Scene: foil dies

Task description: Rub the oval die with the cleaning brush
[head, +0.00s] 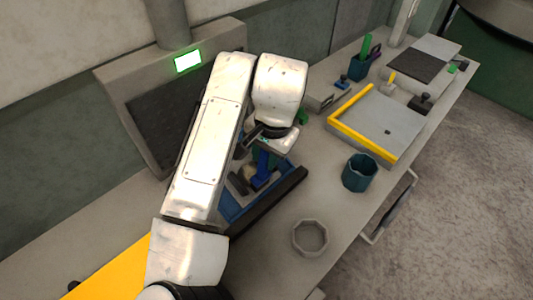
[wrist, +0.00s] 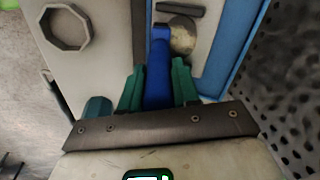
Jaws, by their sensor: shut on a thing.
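My gripper (wrist: 158,90), with green fingers, is shut on a blue handle, which I take for the cleaning brush (wrist: 158,72). In the head view the blue brush (head: 263,168) points down over the blue-edged tray (head: 232,212). In the wrist view the brush's far end is beside a rounded, brownish metal piece, probably the oval die (wrist: 184,36). The brush overlaps its left edge in the picture; I cannot tell whether they touch. My arm hides much of the tray in the head view.
A dark bar (wrist: 180,10) lies beyond the rounded piece. A grey octagonal dish (head: 310,252) and a teal cup (head: 360,174) stand to the right on the bench. A yellow-edged board (head: 385,125) lies farther back. A dark-panelled machine (head: 165,120) stands behind my arm.

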